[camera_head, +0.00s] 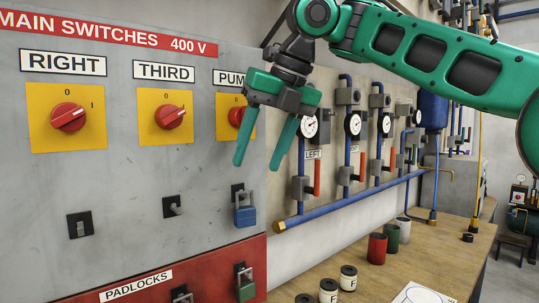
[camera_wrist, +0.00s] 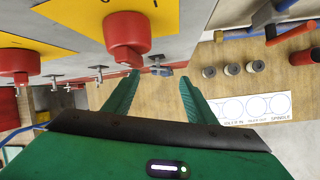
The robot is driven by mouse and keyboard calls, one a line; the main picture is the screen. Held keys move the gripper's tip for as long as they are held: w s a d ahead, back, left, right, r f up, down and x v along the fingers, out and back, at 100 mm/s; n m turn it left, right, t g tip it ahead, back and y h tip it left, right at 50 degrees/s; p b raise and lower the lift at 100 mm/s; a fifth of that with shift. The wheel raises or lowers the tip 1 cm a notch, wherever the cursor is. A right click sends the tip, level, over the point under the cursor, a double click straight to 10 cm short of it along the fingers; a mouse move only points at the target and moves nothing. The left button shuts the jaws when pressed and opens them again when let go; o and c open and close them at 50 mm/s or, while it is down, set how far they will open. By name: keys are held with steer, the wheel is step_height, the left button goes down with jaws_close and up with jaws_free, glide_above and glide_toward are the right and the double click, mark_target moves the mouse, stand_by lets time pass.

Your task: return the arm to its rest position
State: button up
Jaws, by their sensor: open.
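My green arm (camera_head: 462,62) reaches in from the right in the head view, toward the main switches panel. My gripper (camera_head: 256,165) points down in front of the panel's right edge, beside the PUMP switch (camera_head: 237,116), which it partly covers. Its two green fingers are spread with nothing between them. In the wrist view my gripper (camera_wrist: 158,77) is also open and empty, with a red switch knob (camera_wrist: 127,35) beyond the left finger. A blue padlock (camera_head: 245,214) hangs at the hasp below the PUMP switch, just under my fingers and apart from them.
The RIGHT (camera_head: 67,117) and THIRD (camera_head: 170,117) switches are at left. A green padlock (camera_head: 246,286) hangs on the red padlocks board (camera_head: 150,287). Blue pipes with gauges and red levers line the wall. The wooden bench (camera_head: 432,255) holds several small cylinders and a white sheet (camera_head: 420,294).

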steer(key=s+d+f+m+g+h, duration=0.1)
steer(key=d+f+m, duration=0.8)
steer(key=d+m, duration=0.4)
steer(key=d+f+m+h, duration=0.1)
steer(key=d+f+m, duration=0.8)
steer(key=d+m, duration=0.4)
steer(key=s+d+f+m+g+h, duration=0.1)
steer(key=s+d+f+m, duration=0.9)
steer(key=s+m, duration=0.1)
steer(key=s+d+f+m, duration=1)
steer(key=s, duration=0.3)
steer(key=shift+m+g+h, duration=0.4)
steer(key=shift+r, duration=0.1)
steer(key=shift+w+f, duration=0.25)
steer(key=shift+w, duration=0.45)
